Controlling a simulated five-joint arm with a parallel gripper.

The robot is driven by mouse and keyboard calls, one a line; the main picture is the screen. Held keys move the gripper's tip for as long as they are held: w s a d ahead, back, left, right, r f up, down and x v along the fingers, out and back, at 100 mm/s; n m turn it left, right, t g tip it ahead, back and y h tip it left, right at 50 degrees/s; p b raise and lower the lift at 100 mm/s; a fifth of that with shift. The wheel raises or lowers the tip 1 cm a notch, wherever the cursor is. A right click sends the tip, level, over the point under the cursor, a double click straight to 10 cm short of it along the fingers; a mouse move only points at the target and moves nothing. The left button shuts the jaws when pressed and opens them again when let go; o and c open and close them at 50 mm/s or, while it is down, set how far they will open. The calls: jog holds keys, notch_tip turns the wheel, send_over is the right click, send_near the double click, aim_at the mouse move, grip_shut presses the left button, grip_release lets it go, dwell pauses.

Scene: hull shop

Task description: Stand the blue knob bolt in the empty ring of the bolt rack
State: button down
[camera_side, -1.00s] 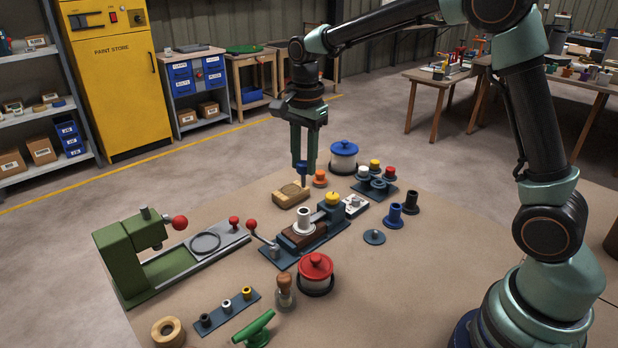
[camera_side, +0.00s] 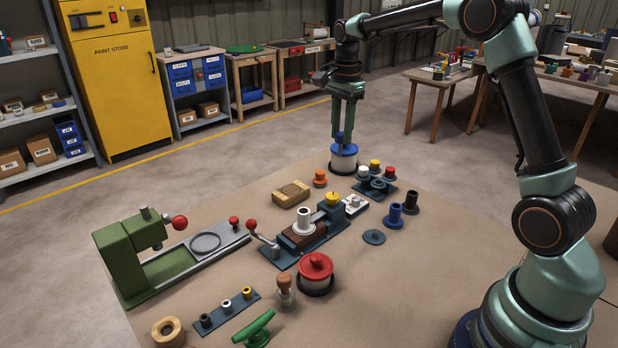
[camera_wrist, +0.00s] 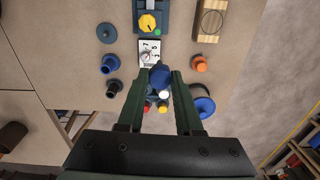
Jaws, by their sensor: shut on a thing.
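The blue knob bolt (camera_side: 339,137) is between the fingers of my gripper (camera_side: 338,141), held up off the table. In the side view it overlaps the blue-lidded white canister behind it, and its lower part is hard to make out. In the wrist view the blue knob (camera_wrist: 160,76) sits between the fingertips (camera_wrist: 163,73). The dark blue bolt rack (camera_side: 377,194) stands on the table to the right of my gripper in the side view. It carries white, yellow and red knobs, with blue-grey rings at its front. In the wrist view the bolt partly hides the rack.
The blue-lidded canister (camera_side: 345,165) stands close by my gripper in the side view. An orange knob (camera_side: 319,180), a wooden block (camera_side: 290,194) and a clamp fixture (camera_side: 303,238) lie left and forward of the rack. Blue (camera_side: 395,217) and black (camera_side: 411,203) bushings stand right.

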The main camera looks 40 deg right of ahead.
jog(key=shift+s+d+f+m, duration=0.35)
jog(key=shift+s+d+f, duration=0.25)
jog(key=shift+d+f, duration=1.7)
jog(key=shift+s+d+f+m, duration=0.4)
jog(key=shift+s+d+f, duration=0.15)
jog(key=shift+d+f, duration=1.75)
jog(key=shift+s+d+f+m, duration=0.35)
jog(key=shift+s+d+f, duration=0.25)
jog(key=shift+d+f, duration=1.7)
jog(key=shift+a+f, duration=0.3)
jog(key=shift+f, duration=0.5)
jog(key=c, duration=0.8)
grip_release()
jog(key=shift+c, duration=0.2)
notch_tip(320, 180, up, 11)
jog(key=shift+s+a, duration=0.1)
